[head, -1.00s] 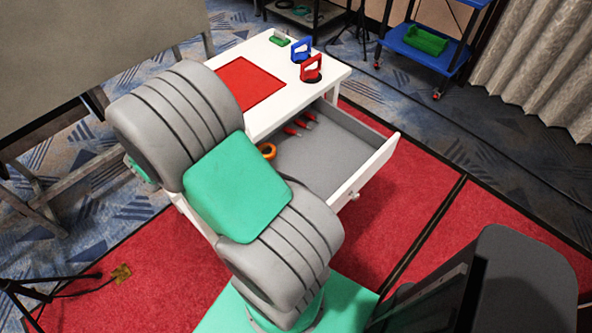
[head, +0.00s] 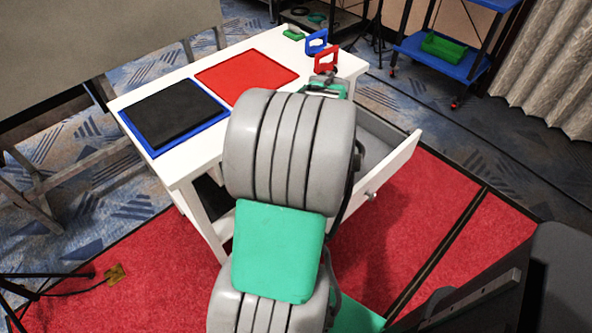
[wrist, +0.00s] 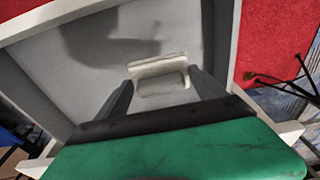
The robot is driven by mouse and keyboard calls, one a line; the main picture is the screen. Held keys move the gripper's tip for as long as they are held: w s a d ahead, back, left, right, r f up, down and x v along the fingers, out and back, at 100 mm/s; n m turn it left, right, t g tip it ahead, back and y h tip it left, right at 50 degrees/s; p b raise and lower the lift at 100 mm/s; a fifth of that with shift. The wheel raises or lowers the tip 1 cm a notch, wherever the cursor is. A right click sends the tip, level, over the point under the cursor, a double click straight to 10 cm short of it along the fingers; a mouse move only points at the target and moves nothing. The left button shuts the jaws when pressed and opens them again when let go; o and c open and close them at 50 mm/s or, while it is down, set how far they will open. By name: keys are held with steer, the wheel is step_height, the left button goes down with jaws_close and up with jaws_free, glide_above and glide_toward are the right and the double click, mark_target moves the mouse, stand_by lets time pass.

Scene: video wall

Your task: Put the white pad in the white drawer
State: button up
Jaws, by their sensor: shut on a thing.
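The white pad (wrist: 158,70) shows in the wrist view as a small pale block with a raised top edge, between the two dark fingers. My gripper (wrist: 161,82) is shut on it. Behind the pad is the grey floor of the open white drawer (wrist: 65,65), with white walls around it; the pad's height above that floor is hard to judge. In the head view the white drawer (head: 393,166) is pulled out to the right, mostly hidden by my arm. My gripper (head: 325,82) shows beyond the arm near the table's right edge; the pad cannot be made out there.
The white table (head: 190,160) carries a black pad (head: 173,112) on a blue mat, a red mat (head: 246,77), a red-handled holder (head: 326,60), a blue-handled holder (head: 316,42) and a small green item (head: 293,34). A blue cart (head: 440,58) stands behind.

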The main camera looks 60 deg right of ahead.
steer(key=w+f, duration=0.2)
steer(key=w+d+f, duration=0.1)
steer(key=w+f, duration=0.1)
steer(key=w, duration=0.1)
steer(key=w+f, duration=0.2)
steer(key=shift+w+d+f+b, duration=0.25)
steer(key=shift+d+f+b, duration=0.05)
steer(key=shift+d+f, duration=0.1)
steer(key=f, duration=0.3)
steer(key=shift+w+f, duration=0.35)
steer(key=shift+c, duration=0.6)
steer(key=o, duration=1.3)
